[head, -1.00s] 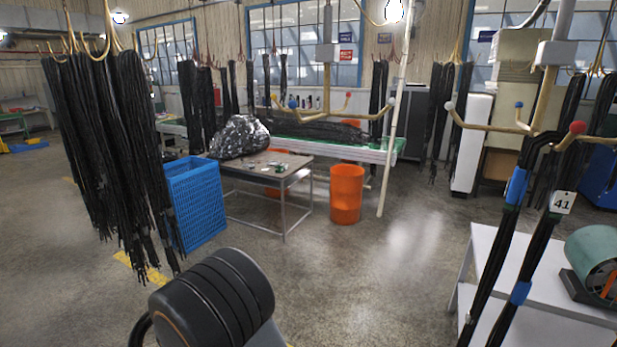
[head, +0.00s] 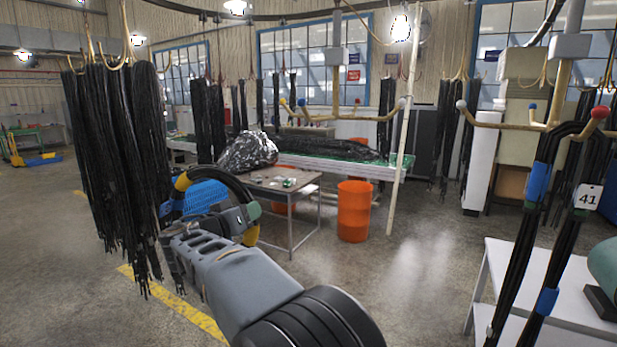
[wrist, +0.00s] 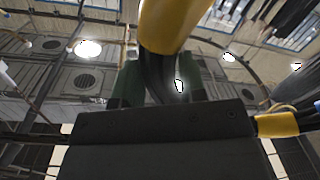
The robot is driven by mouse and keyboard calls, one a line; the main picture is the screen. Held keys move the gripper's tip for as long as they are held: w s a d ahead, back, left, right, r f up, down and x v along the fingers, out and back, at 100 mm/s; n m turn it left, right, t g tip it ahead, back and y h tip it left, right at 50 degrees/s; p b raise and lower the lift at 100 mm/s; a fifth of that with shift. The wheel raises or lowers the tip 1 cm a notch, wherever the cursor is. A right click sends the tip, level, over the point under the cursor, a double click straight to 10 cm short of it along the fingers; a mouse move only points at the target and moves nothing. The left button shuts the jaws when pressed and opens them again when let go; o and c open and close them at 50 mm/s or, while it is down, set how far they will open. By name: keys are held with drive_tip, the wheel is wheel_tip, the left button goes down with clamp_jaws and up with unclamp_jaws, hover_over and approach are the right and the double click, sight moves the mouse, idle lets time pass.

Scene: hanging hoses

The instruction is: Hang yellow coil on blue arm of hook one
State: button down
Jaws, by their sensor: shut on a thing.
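My gripper (head: 252,211) is shut on the yellow coil, a loop of black hose with yellow bands (head: 182,182). It holds the coil in the air left of centre in the head view. In the wrist view, black hose passes between the green fingers (wrist: 160,78), with a large yellow band (wrist: 172,25) just above. One hanging hook at the right has a blue-tipped arm (head: 532,106), a white tip and a red tip. A farther hook at centre also has a blue-tipped arm (head: 302,102). I cannot read which is hook one.
Black hoses with blue bands and a 41 tag (head: 588,197) hang from the right hook's red-tipped arm. A thick black hose bundle (head: 115,155) hangs at left. A table (head: 270,185), orange bin (head: 354,210) and pale pole stand at centre. Floor between bin and white shelf is clear.

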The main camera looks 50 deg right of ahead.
drive_tip(key=s+d+r+m+g+b, duration=0.1)
drive_tip(key=s+d+r+m+b, duration=0.1)
drive_tip(key=s+r+m, duration=0.4)
drive_tip(key=s+d+r+m+g+b, duration=0.2)
drive_tip(key=s+d+r+m+b, duration=0.1)
drive_tip(key=s+r+m, duration=0.2)
drive_tip(key=s+r, duration=0.2)
drive_tip(key=s, duration=0.2)
drive_tip(key=shift+s+d+m+g+h, duration=0.2)
drive_tip(key=shift+d+m+g+h, duration=0.1)
drive_tip(key=shift+m, duration=0.1)
drive_tip(key=shift+a+b, duration=0.1)
drive_tip(key=shift+b, duration=0.45)
